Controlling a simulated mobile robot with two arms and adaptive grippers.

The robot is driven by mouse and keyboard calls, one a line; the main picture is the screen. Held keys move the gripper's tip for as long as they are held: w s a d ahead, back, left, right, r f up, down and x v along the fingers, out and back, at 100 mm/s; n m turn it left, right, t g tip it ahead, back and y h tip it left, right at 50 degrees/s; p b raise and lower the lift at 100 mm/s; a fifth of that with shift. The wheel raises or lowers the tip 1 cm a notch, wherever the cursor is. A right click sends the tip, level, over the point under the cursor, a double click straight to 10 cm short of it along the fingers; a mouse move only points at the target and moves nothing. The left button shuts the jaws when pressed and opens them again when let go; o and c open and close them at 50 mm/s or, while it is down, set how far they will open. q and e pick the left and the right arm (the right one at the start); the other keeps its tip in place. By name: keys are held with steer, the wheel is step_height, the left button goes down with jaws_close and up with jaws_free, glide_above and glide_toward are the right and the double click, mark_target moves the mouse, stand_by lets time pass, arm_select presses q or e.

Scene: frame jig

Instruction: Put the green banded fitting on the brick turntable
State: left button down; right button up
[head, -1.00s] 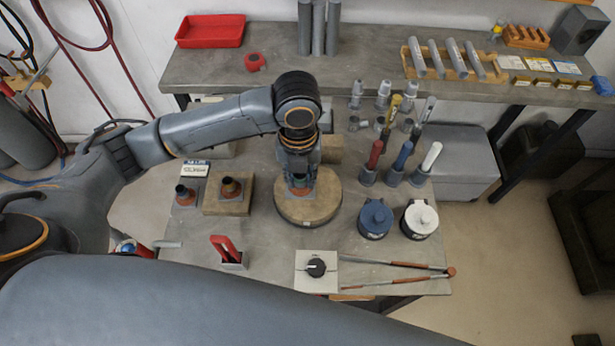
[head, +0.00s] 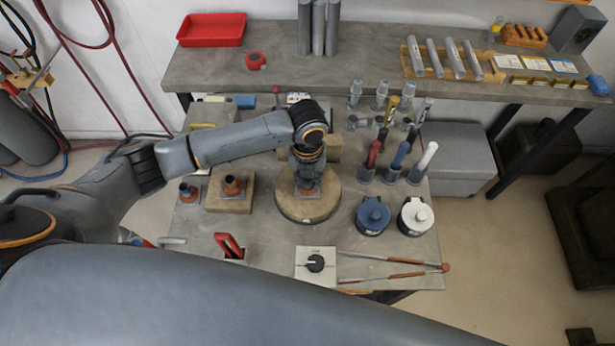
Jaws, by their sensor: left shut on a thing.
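The brick turntable (head: 294,211) is a round tan disc in the middle of the bench. My left gripper (head: 307,181) points down over it and is shut on a fitting (head: 307,192), whose reddish-brown flange and grey base show below the fingers. The gripper hides most of the fitting, and I cannot make out a green band. The fitting is over the turntable's middle; I cannot tell whether it touches the top. Two similar dark fittings stand to the left: one on a tan block (head: 233,186), one on the bench (head: 188,191). My right gripper is not in view.
A blue canister (head: 373,216) and a white-lidded one (head: 416,217) stand right of the turntable. Behind them are several upright handled tools (head: 401,158). A dial box (head: 315,263), a red-handled item (head: 230,246) and long orange-grey tongs (head: 395,275) lie in front.

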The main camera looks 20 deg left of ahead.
arm_select(q)
steer(key=shift+f, duration=0.15)
steer(key=c, duration=1.1)
jaws_free()
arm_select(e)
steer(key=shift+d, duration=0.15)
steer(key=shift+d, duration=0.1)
arm_select(q)
steer(key=shift+r, duration=0.6)
step_height(320, 180, up, 11)
steer(key=b, duration=0.3)
steer(key=shift+r, duration=0.1)
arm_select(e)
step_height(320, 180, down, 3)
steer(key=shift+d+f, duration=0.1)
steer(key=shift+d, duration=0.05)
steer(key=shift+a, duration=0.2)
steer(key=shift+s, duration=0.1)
